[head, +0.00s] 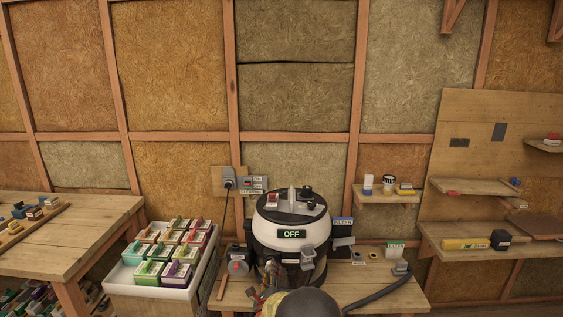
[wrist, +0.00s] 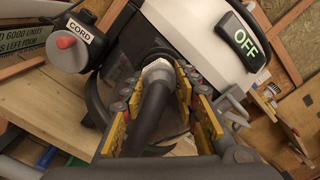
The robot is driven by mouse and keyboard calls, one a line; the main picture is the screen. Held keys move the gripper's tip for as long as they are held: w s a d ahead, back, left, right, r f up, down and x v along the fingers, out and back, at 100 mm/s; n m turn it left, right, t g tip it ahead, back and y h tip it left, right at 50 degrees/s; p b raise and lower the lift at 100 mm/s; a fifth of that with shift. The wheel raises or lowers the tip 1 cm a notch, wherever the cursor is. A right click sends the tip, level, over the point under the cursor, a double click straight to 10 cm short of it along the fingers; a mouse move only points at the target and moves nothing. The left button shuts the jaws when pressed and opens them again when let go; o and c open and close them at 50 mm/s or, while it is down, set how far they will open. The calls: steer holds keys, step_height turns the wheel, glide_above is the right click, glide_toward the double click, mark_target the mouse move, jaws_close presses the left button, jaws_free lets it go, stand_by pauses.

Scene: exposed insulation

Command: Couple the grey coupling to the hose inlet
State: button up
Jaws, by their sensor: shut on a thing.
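The vacuum (head: 291,230) stands on the bench, a white and black drum with an OFF display; its white body also fills the upper right of the wrist view (wrist: 205,40). My gripper (wrist: 155,100) is shut on the grey coupling (wrist: 152,108), a dark grey tube with a lighter collar at its far end. The coupling points at the dark lower front of the vacuum, where the hose inlet is hidden behind it. I cannot tell whether they touch. In the head view my gripper (head: 272,275) is at the vacuum's front, partly hidden by my arm.
A dark hose (head: 375,293) runs along the bench to a grey block at the right. A CORD unit (wrist: 72,45) with a red knob is left of the vacuum. A white tray (head: 150,290) of colored boxes stands left. Shelves (head: 465,243) hang at the right.

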steer(key=c, duration=0.6)
jaws_close()
steer(key=shift+w+r+b, duration=0.1)
steer(key=shift+r+b, duration=0.05)
steer(key=shift+b, duration=0.4)
stand_by(0.6)
steer(key=shift+r+m+b, duration=0.1)
steer(key=shift+m+b, duration=0.5)
steer(key=shift+b, duration=0.05)
steer(key=shift+w+m, duration=0.1)
steer(key=shift+m, duration=1.1)
steer(key=o, duration=0.8)
jaws_free()
steer(key=o, duration=0.5)
steer(key=shift+f, duration=0.2)
